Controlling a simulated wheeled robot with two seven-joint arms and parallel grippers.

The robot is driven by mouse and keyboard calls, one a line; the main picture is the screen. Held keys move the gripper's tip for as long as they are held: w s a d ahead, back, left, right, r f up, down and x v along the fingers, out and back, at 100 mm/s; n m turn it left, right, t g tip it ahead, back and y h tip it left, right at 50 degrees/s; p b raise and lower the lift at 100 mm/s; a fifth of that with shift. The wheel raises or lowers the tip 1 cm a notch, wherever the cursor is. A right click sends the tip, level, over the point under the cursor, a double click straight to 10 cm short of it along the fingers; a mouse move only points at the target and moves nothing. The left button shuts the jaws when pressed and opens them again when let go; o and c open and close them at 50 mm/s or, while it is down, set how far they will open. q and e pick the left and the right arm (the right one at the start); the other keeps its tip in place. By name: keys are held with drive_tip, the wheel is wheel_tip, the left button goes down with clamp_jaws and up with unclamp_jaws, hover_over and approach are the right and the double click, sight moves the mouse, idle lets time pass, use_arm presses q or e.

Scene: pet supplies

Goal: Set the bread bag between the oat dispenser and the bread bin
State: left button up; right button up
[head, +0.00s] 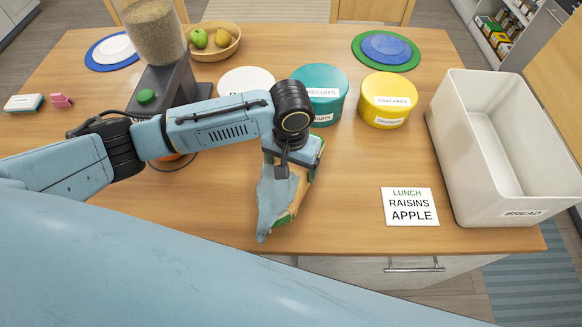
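The bread bag (275,200), pale blue-grey with tan and green parts, is near the table's front edge, under my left gripper. It is tilted, its lower end toward the front. My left gripper (289,168) points down at the bag's upper part; one dark finger shows against the bag. The other finger is hidden, so its grip is unclear. The oat dispenser (155,35), a clear grain hopper on a dark base with a green knob, stands at the back left, partly behind my arm. The white bread bin (468,160), labelled BREAD, stands empty at the right. My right gripper is out of view.
A white canister (246,80), a teal biscuits canister (320,88) and a yellow crackers canister (386,98) stand behind the bag. A lunch card (410,206) lies beside the bin. A fruit bowl (214,42) and plates are farther back. Bare table lies between bag and card.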

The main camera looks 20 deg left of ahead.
use_arm(q)
drive_tip(key=shift+w+f, duration=0.1)
drive_tip(key=shift+f, duration=0.55)
drive_tip(key=shift+f, duration=0.1)
drive_tip(key=o, duration=1.2)
drive_tip(key=shift+o, duration=0.2)
wheel_tip(320, 180, up, 12)
